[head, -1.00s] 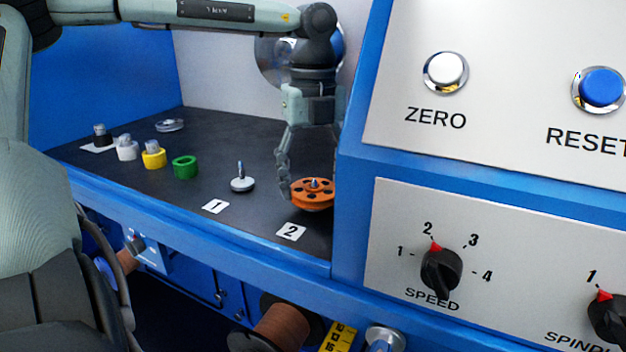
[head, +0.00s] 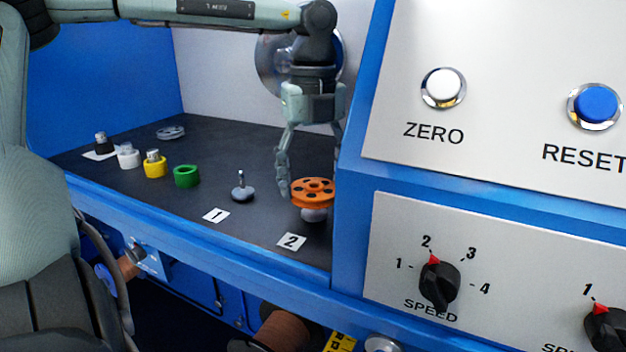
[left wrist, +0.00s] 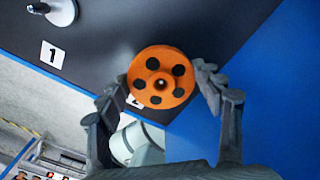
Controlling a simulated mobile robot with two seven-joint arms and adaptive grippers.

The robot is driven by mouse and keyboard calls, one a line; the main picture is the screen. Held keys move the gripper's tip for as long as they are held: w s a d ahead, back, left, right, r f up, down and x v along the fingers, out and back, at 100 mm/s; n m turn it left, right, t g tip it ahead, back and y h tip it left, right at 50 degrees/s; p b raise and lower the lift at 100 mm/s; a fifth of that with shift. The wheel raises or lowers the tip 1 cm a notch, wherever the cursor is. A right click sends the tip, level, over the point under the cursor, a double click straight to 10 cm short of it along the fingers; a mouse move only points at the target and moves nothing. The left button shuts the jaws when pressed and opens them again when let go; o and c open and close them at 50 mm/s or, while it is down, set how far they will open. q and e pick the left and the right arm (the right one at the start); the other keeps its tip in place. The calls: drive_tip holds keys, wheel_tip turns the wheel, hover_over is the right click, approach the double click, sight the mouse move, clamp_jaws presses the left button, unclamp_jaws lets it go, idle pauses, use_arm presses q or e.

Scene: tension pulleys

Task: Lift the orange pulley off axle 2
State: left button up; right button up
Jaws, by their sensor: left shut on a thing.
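No axle tip shows above the pulley in the head view; whether the axle's top is still inside the bore I cannot tell. My left gripper (head: 309,189) points down and is shut on the pulley's rim. In the left wrist view the fingers (left wrist: 164,84) sit on opposite sides of the pulley (left wrist: 161,77). The right finger is partly hidden by the panel in the head view. My right gripper is not in view.
Bare axle 1 (head: 242,189) stands to the left behind its label (head: 216,215). Green (head: 186,176), yellow (head: 154,165), white (head: 128,156) and black (head: 101,144) parts line the left of the dark table, with a clear disc (head: 171,132) behind. The blue-framed control panel (head: 353,150) is close on the right.

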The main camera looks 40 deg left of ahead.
use_arm(q)
drive_tip(key=shift+r, duration=0.7)
idle(0.3)
drive_tip(key=shift+r+p, duration=0.4)
drive_tip(key=shift+r, duration=0.65)
wheel_tip(320, 180, up, 4)
idle(0.3)
drive_tip(key=shift+f, duration=0.1)
drive_tip(key=shift+f, duration=3)
drive_tip(key=shift+r, duration=0.15)
